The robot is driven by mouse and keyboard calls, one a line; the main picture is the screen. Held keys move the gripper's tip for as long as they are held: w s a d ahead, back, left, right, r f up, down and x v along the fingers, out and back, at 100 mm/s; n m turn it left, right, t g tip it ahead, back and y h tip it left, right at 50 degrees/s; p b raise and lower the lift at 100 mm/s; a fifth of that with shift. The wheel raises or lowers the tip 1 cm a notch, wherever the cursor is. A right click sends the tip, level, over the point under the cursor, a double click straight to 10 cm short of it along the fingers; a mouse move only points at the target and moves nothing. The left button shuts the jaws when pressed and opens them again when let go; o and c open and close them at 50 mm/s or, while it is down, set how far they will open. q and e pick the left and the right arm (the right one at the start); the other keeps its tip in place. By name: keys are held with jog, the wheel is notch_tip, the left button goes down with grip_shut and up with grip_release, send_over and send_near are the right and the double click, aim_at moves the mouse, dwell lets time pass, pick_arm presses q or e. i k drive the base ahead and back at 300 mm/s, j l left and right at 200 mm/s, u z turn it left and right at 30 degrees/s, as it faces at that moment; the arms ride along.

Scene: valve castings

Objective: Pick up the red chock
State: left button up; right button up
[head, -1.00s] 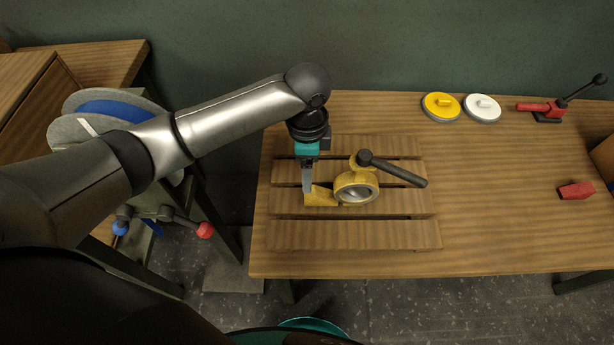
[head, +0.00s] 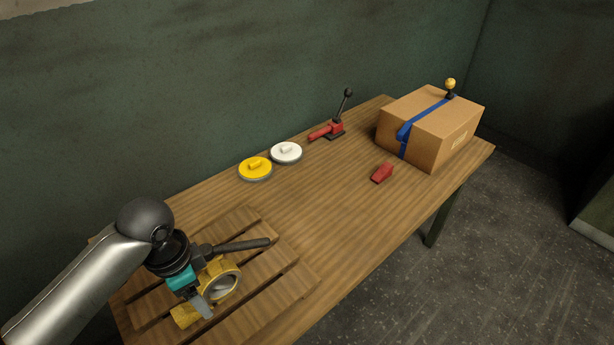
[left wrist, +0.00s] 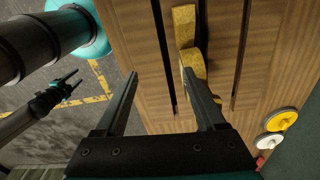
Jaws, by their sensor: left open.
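The red chock (head: 382,172) is a small wedge-like block. It lies on the bare tabletop in the head view, in front of the cardboard box. My left gripper (head: 203,303) is far from it, at the near left end of the table by a yellow valve casting (head: 222,284). In the left wrist view my left gripper (left wrist: 160,74) has its fingers wide apart, with the yellow casting (left wrist: 186,35) by the right finger. Whether they touch is unclear. My right gripper (left wrist: 73,80) shows small over the floor in the left wrist view, its fingers apart and empty.
The casting, with its dark lever, sits on a slatted wooden pallet (head: 282,305). A yellow disc (head: 255,170), a white disc (head: 286,153) and a red toggle clamp (head: 334,129) stand along the back. A strapped cardboard box (head: 440,115) stands at the far end. The table middle is clear.

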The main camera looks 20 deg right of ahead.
aim_at(385, 171)
jog(key=z, duration=1.2)
jog(key=i+j, duration=0.05)
jog(key=j, duration=0.05)
